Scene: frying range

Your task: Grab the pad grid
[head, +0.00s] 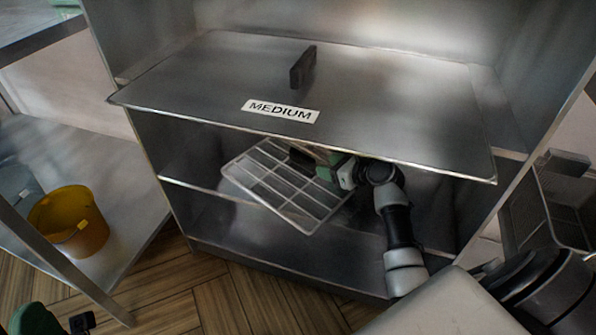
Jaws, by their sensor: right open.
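The pad grid, a pale wire rack (283,190), lies tilted in the open shelf space under the lid marked MEDIUM, with its near corner sticking out past the shelf's front edge. My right gripper (312,158), with green parts, reaches in under the lid at the grid's back right side. It is open. Its fingertips are partly hidden in shadow under the lid, so I cannot tell whether the grid's edge is between them. A green and black part of my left gripper (62,321) shows at the bottom left corner; its fingers are not clear.
The steel lid (400,95) with a black handle (303,68) overhangs my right gripper closely. A lower shelf (240,225) is below. A yellow bucket (70,222) stands on a steel shelf at left. A wire basket (565,205) is at right.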

